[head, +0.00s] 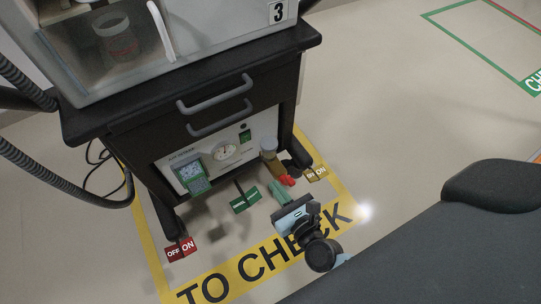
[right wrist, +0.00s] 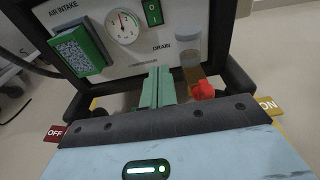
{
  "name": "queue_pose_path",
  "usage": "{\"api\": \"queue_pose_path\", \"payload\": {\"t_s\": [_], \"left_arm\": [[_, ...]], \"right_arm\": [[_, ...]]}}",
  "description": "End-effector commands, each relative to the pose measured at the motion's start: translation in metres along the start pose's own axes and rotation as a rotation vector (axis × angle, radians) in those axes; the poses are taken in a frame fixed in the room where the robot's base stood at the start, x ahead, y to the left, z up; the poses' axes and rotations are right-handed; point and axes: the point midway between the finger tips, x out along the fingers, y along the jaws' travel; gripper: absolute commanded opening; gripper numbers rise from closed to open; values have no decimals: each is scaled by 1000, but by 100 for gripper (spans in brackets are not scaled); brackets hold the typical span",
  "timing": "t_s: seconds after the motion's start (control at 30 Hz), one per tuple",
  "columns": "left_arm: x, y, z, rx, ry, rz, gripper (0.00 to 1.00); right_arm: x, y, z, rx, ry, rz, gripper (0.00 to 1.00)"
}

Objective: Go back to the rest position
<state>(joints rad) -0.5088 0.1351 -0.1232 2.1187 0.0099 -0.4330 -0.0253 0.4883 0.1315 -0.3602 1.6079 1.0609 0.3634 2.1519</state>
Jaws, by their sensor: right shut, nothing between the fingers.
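My right gripper (head: 276,188) is low in front of the ventilator cart (head: 215,100) marked 3. Its green fingers are shut together with nothing between them. In the right wrist view the shut fingers (right wrist: 157,86) point at the lower part of the white panel (right wrist: 150,52). A red knob (right wrist: 204,90) below the drain bowl (right wrist: 189,50) is just right of the fingertips, and I see no grip on it. The knob (head: 287,180) also shows in the head view, close to the fingers. My left gripper is not in view.
The panel carries a round gauge (right wrist: 122,26), a green air intake (right wrist: 78,48) and a green switch (right wrist: 152,12). Ribbed hoses (head: 62,170) hang at left.

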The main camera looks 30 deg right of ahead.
Motion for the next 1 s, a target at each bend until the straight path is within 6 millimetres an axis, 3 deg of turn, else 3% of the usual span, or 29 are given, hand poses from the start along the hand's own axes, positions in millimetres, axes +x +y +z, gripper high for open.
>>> {"api": "queue_pose_path", "payload": {"t_s": [0.73, 0.87, 1.0], "left_arm": [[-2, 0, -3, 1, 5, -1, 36], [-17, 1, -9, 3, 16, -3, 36], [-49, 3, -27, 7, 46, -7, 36]], "right_arm": [[-7, 0, 2, 1, -2, 1, 0], [-9, 0, 26, 0, -16, 1, 0], [-11, 0, 75, -2, -47, 0, 0]]}}
